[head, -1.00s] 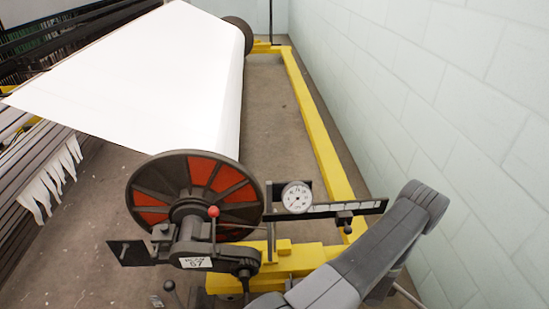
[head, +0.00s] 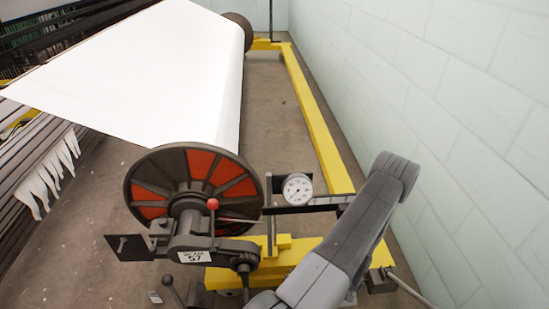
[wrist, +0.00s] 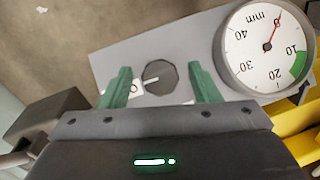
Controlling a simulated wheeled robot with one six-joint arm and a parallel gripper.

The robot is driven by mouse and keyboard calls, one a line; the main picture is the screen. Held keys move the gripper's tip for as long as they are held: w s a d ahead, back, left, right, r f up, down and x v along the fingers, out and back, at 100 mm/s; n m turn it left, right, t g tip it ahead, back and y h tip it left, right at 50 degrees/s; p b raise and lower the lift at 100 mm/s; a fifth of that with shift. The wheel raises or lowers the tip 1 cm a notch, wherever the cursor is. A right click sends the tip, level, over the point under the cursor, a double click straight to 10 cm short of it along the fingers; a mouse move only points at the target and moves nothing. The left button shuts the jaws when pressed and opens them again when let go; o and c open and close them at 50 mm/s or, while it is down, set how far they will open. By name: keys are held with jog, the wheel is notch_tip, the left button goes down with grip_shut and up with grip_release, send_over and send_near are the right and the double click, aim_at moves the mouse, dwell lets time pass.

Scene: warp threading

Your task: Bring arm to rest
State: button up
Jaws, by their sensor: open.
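My gripper (wrist: 163,85) shows in the wrist view with its two green fingers apart and nothing between them. Beyond the fingers is a grey plate (wrist: 130,58) with a dark round knob (wrist: 160,77). A dial gauge (wrist: 265,45) marked in mm is at the upper right of the wrist view, right of the fingers. In the head view my grey arm rises at the lower right and hides part of the bar (head: 325,203) beside the gauge (head: 297,188). My gripper is not visible in the head view.
A yellow frame (head: 312,110) runs along the pale block wall (head: 450,100). A spoked red and black wheel (head: 150,190) ends the white roll (head: 150,70). A red-knobbed lever (head: 212,204) stands before the wheel. Bare floor (head: 270,120) lies between roll and frame.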

jog(key=shift+n+b, duration=0.3)
jog(key=shift+b, duration=0.35)
